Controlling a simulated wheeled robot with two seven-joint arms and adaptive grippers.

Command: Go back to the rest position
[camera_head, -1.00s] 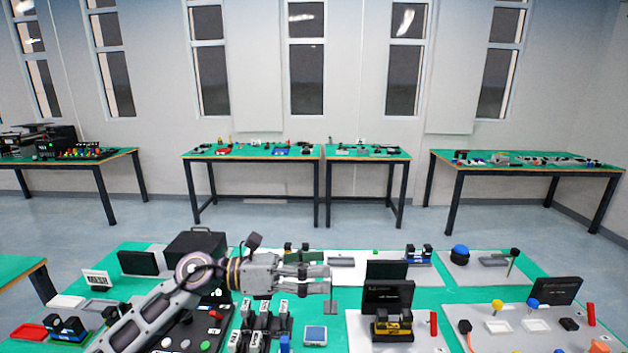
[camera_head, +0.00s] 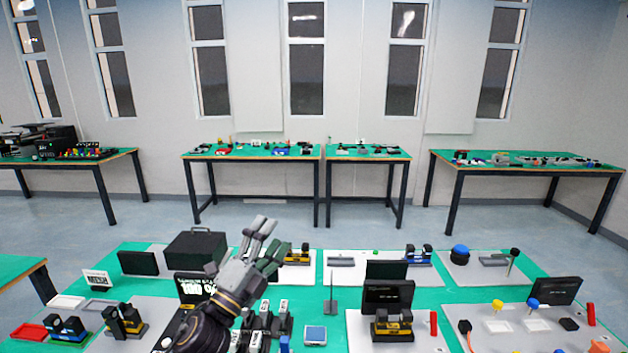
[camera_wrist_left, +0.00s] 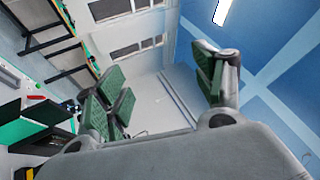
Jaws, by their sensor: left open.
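My left gripper (camera_head: 266,240) is raised above the near table, left of the middle in the head view, with its fingers pointing up and to the right. It is open and empty. In the left wrist view its green-padded fingers (camera_wrist_left: 160,95) stand apart, with only wall, floor and ceiling between them. My left arm comes in from the bottom and hides part of the table under it. My right gripper is not in view.
Below the gripper, the near green table (camera_head: 322,292) holds a black box (camera_head: 195,247), a screen (camera_head: 195,287), several grey-black blocks (camera_head: 262,322) and mini conveyors such as the yellow-black one (camera_head: 392,325). Other tables (camera_head: 250,152) stand far back. The air above the table is free.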

